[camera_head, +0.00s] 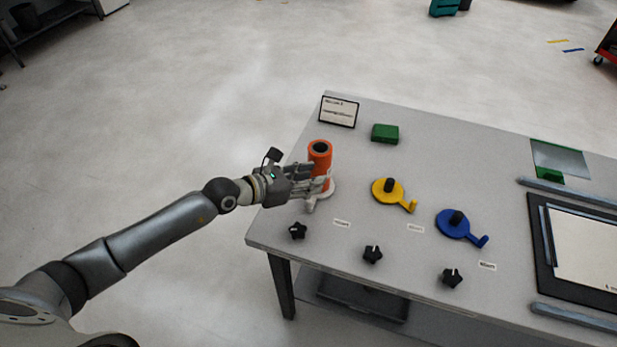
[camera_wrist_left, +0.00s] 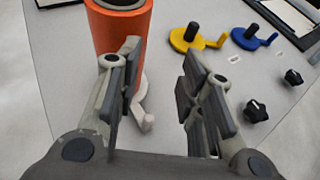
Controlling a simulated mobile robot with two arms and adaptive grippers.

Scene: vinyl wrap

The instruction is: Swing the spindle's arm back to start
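An orange roll (camera_head: 319,153) stands upright on a white spindle (camera_head: 327,189) near the left end of the table. In the left wrist view the orange roll (camera_wrist_left: 119,27) rises behind the left finger. The spindle's white arm (camera_wrist_left: 144,119) ends in a small upturned knob, seen in the gap between the fingers, close to the left one. My left gripper (camera_head: 312,180) is beside the roll at spindle height. Its fingers (camera_wrist_left: 160,92) are apart with nothing gripped. Part of the white spindle is hidden by the fingers. My right gripper is not in view.
A yellow spindle (camera_head: 383,190) and a blue spindle (camera_head: 452,225) stand to the right, both empty. Black knobs (camera_head: 372,254) line the front edge. A green block (camera_head: 385,134) and a small sign (camera_head: 338,111) are at the back. A framed panel (camera_head: 585,250) lies at right.

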